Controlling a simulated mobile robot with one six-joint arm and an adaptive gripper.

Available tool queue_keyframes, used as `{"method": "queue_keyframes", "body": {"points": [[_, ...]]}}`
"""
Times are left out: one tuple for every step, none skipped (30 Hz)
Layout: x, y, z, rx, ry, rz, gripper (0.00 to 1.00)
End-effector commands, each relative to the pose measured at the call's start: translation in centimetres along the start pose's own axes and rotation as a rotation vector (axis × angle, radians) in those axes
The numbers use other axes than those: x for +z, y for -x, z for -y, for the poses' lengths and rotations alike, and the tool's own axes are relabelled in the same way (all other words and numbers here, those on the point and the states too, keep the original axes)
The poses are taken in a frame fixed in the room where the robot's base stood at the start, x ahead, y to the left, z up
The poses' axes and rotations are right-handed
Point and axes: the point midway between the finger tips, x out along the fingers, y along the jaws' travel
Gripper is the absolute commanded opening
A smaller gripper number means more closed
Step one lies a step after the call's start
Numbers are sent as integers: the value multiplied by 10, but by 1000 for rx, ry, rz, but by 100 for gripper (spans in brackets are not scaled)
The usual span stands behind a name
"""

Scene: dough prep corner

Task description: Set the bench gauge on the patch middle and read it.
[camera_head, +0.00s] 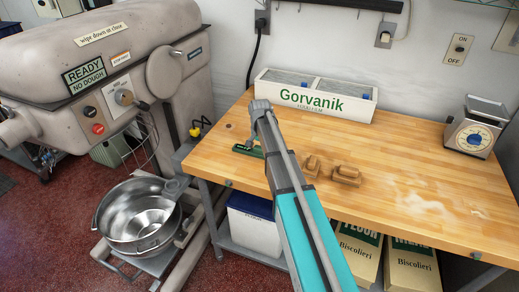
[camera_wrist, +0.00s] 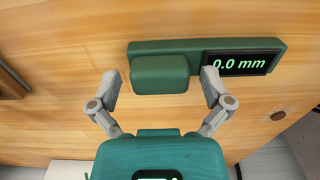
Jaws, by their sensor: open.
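The bench gauge is a green bar with a rounded green block and a display reading 0.0 mm. It lies on the wooden bench, partly hidden by my arm in the head view (camera_head: 244,151) and clear in the wrist view (camera_wrist: 190,46). My gripper (camera_wrist: 160,74) is open in the wrist view, its fingers either side of the block. The fingers do not show in the head view. A pale floury patch (camera_head: 428,194) marks the bench's right side.
Two small brown wooden pieces (camera_head: 312,165) (camera_head: 346,175) sit right of my arm. A white Gorvanik box (camera_head: 311,101) stands along the back wall. A scale (camera_head: 475,130) stands at the back right. A mixer with a steel bowl (camera_head: 138,216) is left of the bench.

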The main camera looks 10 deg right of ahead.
Motion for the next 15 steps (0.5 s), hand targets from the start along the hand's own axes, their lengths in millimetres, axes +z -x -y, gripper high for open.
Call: {"method": "queue_keyframes", "body": {"points": [[0,0,0,0,0,0,100],[0,0,0,0,0,0,100],[0,0,0,0,0,0,100],[0,0,0,0,0,0,100],[0,0,0,0,0,0,100],[0,0,0,0,0,0,100],[0,0,0,0,0,0,100],[0,1,0,0,0,0,100],[0,2,0,0,0,0,100],[0,3,0,0,0,0,100],[0,4,0,0,0,0,100],[0,6,0,0,0,0,100],[0,8,0,0,0,0,100],[0,10,0,0,0,0,100],[0,12,0,0,0,0,100]]}}
